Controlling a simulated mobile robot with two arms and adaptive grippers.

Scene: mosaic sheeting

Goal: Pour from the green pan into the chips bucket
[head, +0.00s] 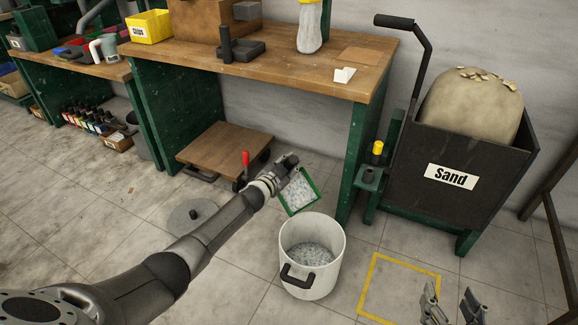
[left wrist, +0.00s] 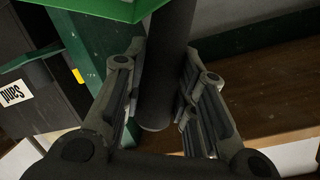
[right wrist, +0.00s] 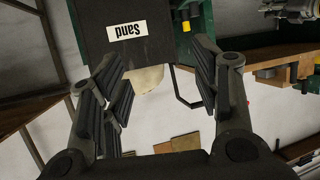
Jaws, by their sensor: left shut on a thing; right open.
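The green pan (head: 312,208) hangs beside and above the rim of a white bucket (head: 325,275). It is tilted, its open side facing the camera, with pale blue-white chips inside. My left gripper (head: 285,165) is shut on the pan's dark handle, which also shows between the fingers in the left wrist view (left wrist: 158,95). The pan's green edge (left wrist: 95,8) is at the top there. The bucket, with a black handle on its front, stands upright on the floor and holds similar chips. My right gripper (head: 450,308) is open and empty at the lower right.
A workbench (head: 310,77) with green legs stands behind, a yellow bin labelled Chips (head: 150,27) on it. A wooden dolly (head: 222,152) is under it. A dark Sand cart (head: 470,205) stands at right. A yellow floor square (head: 410,264) is clear.

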